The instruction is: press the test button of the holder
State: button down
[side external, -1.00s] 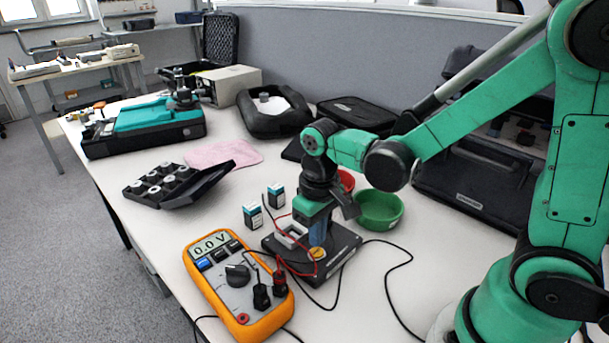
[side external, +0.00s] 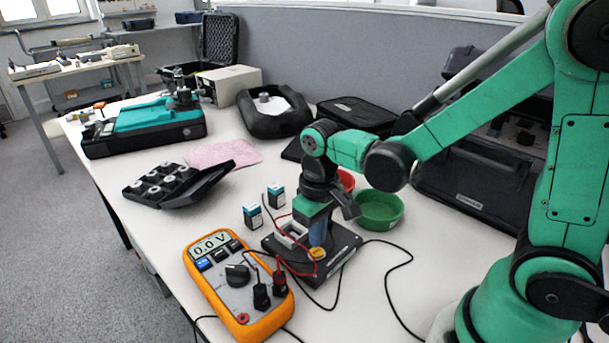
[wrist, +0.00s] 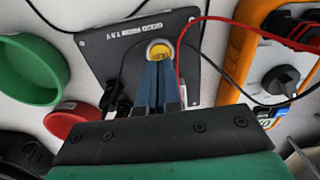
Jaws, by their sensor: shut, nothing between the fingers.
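The holder is a dark flat plate (side external: 346,244) on the white table, with a pale battery cradle and red and black leads. Its round yellow test button (side external: 319,253) shows at the front of the plate. In the wrist view the button (wrist: 159,47) lies right at the tips of my gripper (wrist: 158,62). The blue fingers are shut together with nothing between them and point down at the button. They cover part of it, and I cannot tell whether they touch it or press it down. The orange multimeter (side external: 237,285) beside the holder reads 0.0 V.
Two small boxed batteries (side external: 252,216) stand left of the holder. A green bowl (side external: 379,210) and a red bowl (side external: 346,180) sit close behind my gripper. Black leads run across the table. A black case of round weights (side external: 165,183) lies further left.

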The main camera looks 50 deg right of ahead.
aim_at(317, 251)
jog(key=shift+f, duration=1.05)
dwell(0.4)
jog(key=shift+r, duration=3.5)
jog(key=r+t, duration=0.1)
jog(key=t, duration=0.1)
jog(key=s+d+r+t, duration=0.1)
jog(key=t, duration=0.1)
jog(key=r+t, duration=0.1)
jog(key=t, duration=0.2)
jog(key=shift+s+d+r, duration=0.35)
jog(key=shift+s+r, duration=0.05)
